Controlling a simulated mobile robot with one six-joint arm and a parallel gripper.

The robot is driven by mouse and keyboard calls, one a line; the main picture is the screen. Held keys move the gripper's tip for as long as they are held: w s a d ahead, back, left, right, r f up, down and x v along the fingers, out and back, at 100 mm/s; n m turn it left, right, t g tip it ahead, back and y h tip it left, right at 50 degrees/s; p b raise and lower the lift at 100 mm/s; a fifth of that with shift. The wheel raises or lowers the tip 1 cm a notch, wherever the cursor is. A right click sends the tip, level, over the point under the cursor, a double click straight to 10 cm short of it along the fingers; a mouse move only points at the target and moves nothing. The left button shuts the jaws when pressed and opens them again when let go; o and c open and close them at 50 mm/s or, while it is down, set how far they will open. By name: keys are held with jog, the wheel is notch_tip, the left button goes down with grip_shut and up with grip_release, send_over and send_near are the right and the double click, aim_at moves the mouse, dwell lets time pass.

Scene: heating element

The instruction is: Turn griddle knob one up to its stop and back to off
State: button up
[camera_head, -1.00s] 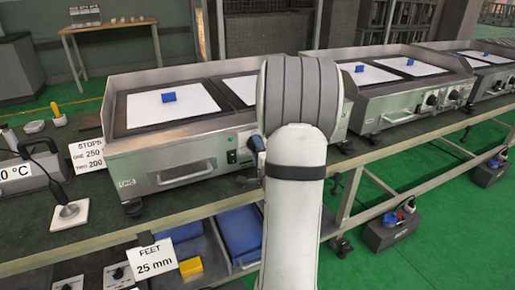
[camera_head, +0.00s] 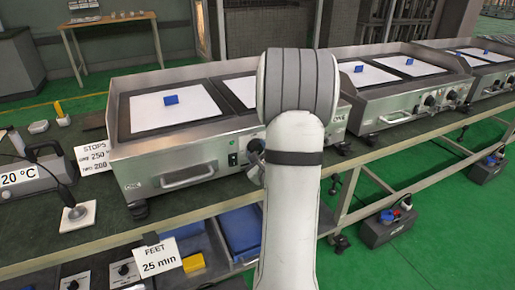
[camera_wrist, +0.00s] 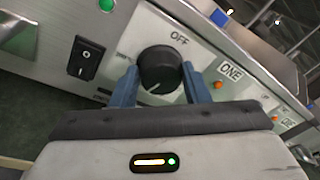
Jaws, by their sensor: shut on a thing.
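The griddle's black knob (camera_wrist: 160,68) shows in the wrist view on the steel front panel, with OFF printed above it and the label ONE (camera_wrist: 230,72) to its right. A pale mark on the knob points down and slightly left, roughly away from OFF. My gripper (camera_wrist: 160,86) has one blue finger on each side of the knob and is shut on it. In the head view the griddle (camera_head: 185,150) stands on the bench with a white sheet and a blue block on top. My arm hides most of the knob area there.
A black rocker switch (camera_wrist: 84,58) and a green lamp (camera_wrist: 106,5) are left of the knob. An orange lamp (camera_wrist: 218,85) sits below ONE. A STOPS sign (camera_head: 92,156) stands left of the griddle. Another griddle (camera_head: 400,100) stands to the right. A FEET sign (camera_head: 158,256) is below.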

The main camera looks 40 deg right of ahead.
jog(key=shift+m+y+p, duration=0.3)
jog(key=shift+m+p, duration=0.4)
jog(key=shift+m, duration=0.8)
jog(key=o, duration=1)
jog(key=shift+c, duration=0.2)
